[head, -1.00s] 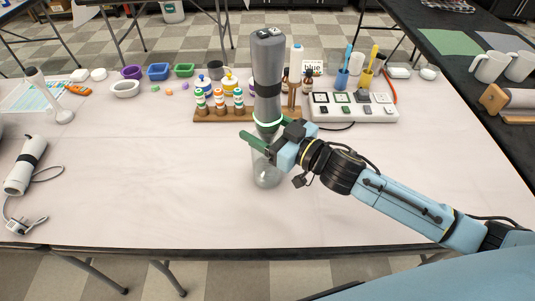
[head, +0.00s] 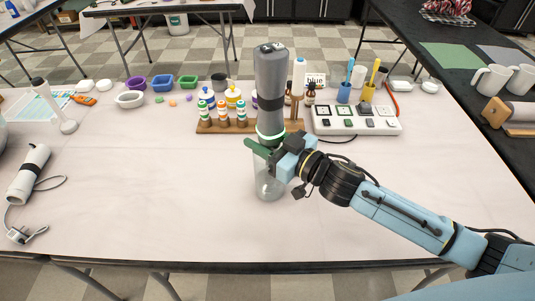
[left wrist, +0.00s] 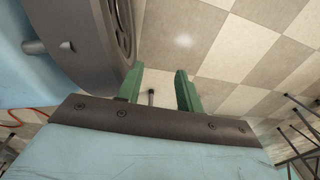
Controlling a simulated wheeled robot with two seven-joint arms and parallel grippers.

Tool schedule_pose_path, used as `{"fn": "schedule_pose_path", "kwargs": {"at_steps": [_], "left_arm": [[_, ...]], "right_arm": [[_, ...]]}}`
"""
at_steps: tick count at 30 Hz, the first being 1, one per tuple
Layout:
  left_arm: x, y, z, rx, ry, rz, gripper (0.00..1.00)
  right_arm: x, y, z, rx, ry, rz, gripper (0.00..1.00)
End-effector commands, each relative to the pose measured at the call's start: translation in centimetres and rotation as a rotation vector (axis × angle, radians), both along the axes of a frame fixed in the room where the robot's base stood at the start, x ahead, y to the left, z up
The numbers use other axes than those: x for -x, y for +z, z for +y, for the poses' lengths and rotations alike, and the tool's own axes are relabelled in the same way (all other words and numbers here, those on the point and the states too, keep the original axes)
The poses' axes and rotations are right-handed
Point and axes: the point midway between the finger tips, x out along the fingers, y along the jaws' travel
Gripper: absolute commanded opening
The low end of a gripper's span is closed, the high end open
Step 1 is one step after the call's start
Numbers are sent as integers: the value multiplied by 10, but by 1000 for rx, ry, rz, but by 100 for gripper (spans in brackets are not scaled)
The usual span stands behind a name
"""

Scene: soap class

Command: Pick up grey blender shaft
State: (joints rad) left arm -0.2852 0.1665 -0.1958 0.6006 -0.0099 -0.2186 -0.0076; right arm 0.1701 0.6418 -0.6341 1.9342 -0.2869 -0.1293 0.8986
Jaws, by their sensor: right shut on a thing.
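The grey blender shaft (head: 271,75) stands upright near the middle of the table in the head view. It has a dark band and a pale green ring near its lower end. A clear cup (head: 268,187) is directly below it. My right gripper (head: 270,147) is shut on the shaft's lower end, just under the ring, at the cup's upper part. The fingers hide part of that junction. My left gripper (left wrist: 162,88) shows only in the left wrist view; its green fingers are apart with nothing between them, over the checkered floor.
A white hand blender (head: 30,172) with a cord lies at the left. Behind the shaft are a wooden rack (head: 219,126) with small bottles and a white power strip (head: 356,120). Small coloured bowls stand at the back left. The table's front middle is clear.

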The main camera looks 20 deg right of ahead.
Motion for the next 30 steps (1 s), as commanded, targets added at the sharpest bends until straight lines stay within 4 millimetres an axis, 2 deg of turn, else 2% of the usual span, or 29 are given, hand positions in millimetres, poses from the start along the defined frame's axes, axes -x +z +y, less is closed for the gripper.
{"fn": "schedule_pose_path", "kwargs": {"at_steps": [11,24,30], "left_arm": [[-1,16,-4,5,3,-1,36],[4,56,-54,72,26,-2,36],[3,75,-68,90,33,-5,36]], "right_arm": [[0,18,0,-3,1,-4,8],[-1,56,0,-3,1,-5,8],[0,74,0,-3,1,-5,8]]}}
